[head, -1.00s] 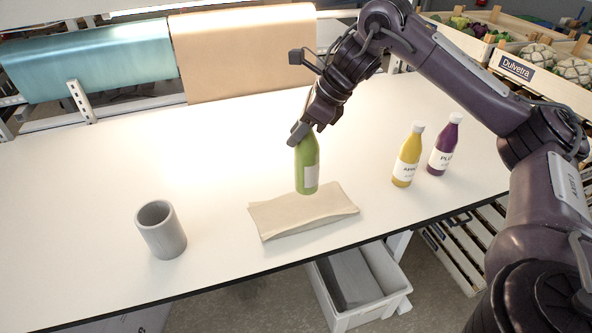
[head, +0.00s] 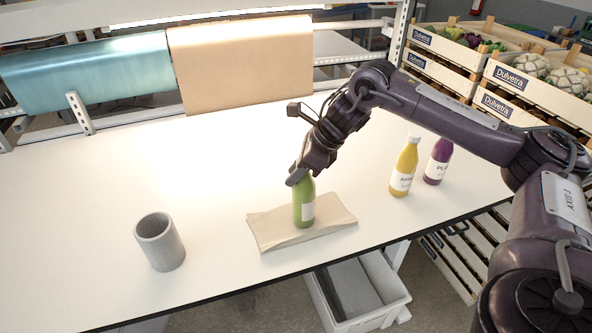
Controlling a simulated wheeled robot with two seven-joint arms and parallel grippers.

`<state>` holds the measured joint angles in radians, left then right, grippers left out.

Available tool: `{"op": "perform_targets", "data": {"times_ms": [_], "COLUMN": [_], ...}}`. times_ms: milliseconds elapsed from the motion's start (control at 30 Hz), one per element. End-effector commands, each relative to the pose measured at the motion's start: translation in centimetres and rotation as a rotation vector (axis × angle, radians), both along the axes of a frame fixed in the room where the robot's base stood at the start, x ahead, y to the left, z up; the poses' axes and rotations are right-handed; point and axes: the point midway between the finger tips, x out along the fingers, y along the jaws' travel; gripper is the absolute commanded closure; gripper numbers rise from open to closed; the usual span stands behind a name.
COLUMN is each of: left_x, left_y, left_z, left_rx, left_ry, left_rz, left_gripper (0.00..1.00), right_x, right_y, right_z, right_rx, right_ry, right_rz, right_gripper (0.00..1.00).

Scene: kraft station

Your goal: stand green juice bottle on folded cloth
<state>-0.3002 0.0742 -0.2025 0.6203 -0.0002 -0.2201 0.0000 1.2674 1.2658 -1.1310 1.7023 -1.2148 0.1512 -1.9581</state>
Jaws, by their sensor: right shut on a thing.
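The green juice bottle (head: 303,207) is upright, with its base over the middle of the folded cloth (head: 272,230). It looks as if its base touches the cloth, though a small gap would be hard to see. My right gripper (head: 299,176) is shut on the top of the bottle and hides its cap. The beige cloth lies flat on the white table near its front edge. My left gripper is not in view.
A grey cup (head: 160,243) stands left of the cloth. A yellow bottle (head: 403,170) and a purple bottle (head: 438,161) stand to the right. A grey-white bin (head: 385,297) is below the table's front edge. The table left of the cloth is mostly clear.

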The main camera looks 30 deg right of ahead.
Motion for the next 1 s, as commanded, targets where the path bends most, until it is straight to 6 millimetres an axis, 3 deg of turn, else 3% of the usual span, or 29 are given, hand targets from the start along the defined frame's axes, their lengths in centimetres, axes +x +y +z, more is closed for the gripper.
{"op": "perform_targets", "data": {"times_ms": [400, 433, 567, 867, 1000], "left_x": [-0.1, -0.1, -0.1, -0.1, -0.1], "left_y": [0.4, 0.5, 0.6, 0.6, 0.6], "left_z": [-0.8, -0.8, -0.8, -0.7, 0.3], "left_rx": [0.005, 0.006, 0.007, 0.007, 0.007], "left_ry": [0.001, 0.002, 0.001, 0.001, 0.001], "left_rz": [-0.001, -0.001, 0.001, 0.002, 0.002], "left_gripper": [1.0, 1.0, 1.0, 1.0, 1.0], "right_x": [-0.1, -0.2, -0.2, -0.1, 0.0], "right_y": [0.0, 0.0, 0.0, 0.0, 0.0], "right_z": [-1.2, -1.4, -1.4, -1.1, 0.4], "right_rx": [0.0, -0.002, -0.002, -0.001, -0.001], "right_ry": [0.004, 0.009, 0.009, 0.004, 0.001], "right_rz": [0.001, 0.001, 0.001, 0.0, 0.0], "right_gripper": [1.0, 0.7, 0.53, 0.5, 0.5]}}
